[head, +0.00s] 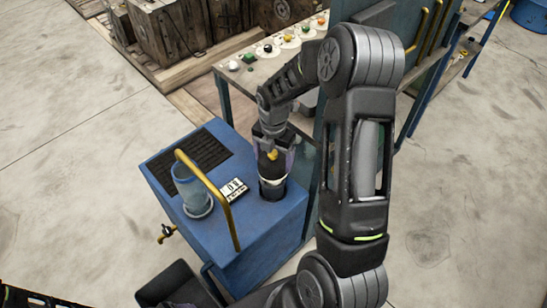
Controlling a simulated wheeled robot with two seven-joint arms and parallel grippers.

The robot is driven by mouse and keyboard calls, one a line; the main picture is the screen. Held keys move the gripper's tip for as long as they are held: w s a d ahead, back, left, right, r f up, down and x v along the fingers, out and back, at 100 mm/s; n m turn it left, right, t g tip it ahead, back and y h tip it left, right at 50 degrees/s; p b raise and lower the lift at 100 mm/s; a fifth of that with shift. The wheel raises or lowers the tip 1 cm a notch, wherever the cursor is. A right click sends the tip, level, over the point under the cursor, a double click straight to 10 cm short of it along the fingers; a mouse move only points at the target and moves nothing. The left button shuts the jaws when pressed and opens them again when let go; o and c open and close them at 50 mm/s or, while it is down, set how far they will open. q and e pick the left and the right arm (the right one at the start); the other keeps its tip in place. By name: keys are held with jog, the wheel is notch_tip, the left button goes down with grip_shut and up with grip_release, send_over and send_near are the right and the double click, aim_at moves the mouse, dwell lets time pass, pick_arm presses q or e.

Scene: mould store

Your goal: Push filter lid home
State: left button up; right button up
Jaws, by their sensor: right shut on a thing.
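A blue machine (262,238) stands in the middle of the head view. A dark round filter housing (272,190) with a pale band rises from the right of its top. My right gripper (272,150) points down over the housing and is shut on the dark filter lid (268,167), with a small yellow part between the fingers. The fingers partly hide the lid, and I cannot tell whether a gap is left between lid and housing.
On the machine are a clear bluish cylinder (190,190), a yellow bar handle (222,200), a small white display (234,190) and a black grille (187,158). A bench (262,75) with small coloured knobs stands behind. Open floor (60,150) lies to the left.

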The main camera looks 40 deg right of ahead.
jog(key=shift+f+b, duration=1.1)
jog(key=shift+f, duration=0.4)
jog(key=shift+f, duration=0.1)
